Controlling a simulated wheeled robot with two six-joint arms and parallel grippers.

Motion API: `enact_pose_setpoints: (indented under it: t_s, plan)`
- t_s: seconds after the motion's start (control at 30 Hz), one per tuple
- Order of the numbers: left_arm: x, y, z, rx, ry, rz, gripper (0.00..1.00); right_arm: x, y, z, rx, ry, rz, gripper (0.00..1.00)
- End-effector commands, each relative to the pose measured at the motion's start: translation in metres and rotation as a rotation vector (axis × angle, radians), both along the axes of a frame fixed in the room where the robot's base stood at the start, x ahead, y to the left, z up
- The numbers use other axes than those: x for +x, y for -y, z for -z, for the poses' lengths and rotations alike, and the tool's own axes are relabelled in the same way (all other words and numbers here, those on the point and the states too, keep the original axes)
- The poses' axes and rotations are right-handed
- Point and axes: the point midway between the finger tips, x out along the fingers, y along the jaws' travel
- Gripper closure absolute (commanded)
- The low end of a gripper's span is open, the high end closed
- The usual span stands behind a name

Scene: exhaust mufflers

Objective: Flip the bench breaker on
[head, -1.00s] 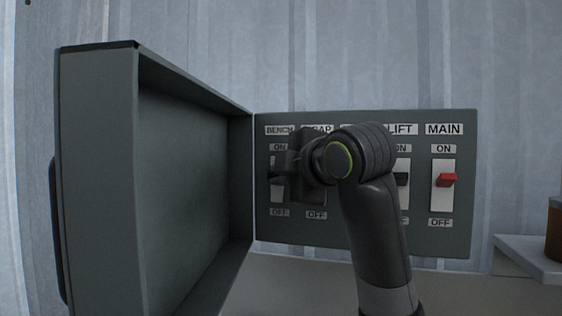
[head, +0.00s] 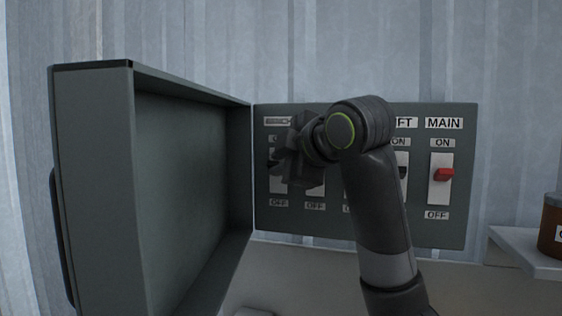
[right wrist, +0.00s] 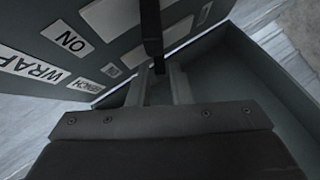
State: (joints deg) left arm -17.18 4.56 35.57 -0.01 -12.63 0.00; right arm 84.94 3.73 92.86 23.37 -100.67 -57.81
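The breaker panel (head: 455,228) is upright on the wall with its door open to the left. The bench breaker (head: 278,186) is the leftmost switch, under a BENCH label (head: 278,121) and above an OFF label. My right gripper (head: 280,162) is in front of it and hides most of it, including its position. In the right wrist view the two grey fingers (right wrist: 160,84) stand apart, with a black lever (right wrist: 152,35) reaching down between or just beyond their tips; I cannot tell if they touch. The BENCH label (right wrist: 85,86) lies beside them. My left gripper is out of view.
The open door (head: 190,180) stands close to the left of my right gripper. The MAIN breaker (head: 444,174) has a red lever. My right arm covers the middle switches. A shelf with a brown can (head: 553,232) is at the right.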

Motion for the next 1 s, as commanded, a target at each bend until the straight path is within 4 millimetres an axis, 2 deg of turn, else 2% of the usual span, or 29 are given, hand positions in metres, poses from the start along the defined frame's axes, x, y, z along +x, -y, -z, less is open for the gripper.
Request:
enact_pose_setpoints:
  t_s: [0.03,0.1,0.47,0.67,0.87,1.0]
  plan:
    - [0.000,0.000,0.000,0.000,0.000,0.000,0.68,0.000,0.000,0.000,0.000,0.000,0.000,0.75]
    - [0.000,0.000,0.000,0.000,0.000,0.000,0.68,0.000,0.000,0.000,0.000,0.000,0.000,0.67]
    - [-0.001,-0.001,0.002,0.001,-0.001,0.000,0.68,-0.004,0.003,-0.002,0.000,0.002,0.000,0.67]
    - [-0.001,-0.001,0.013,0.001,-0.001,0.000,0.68,-0.031,0.019,-0.012,0.000,0.009,0.001,0.67]
    - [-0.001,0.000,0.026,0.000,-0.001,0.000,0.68,-0.072,0.044,-0.029,-0.002,0.009,0.003,0.67]
    - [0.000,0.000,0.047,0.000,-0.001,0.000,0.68,-0.079,0.048,-0.028,-0.003,0.003,0.001,0.67]
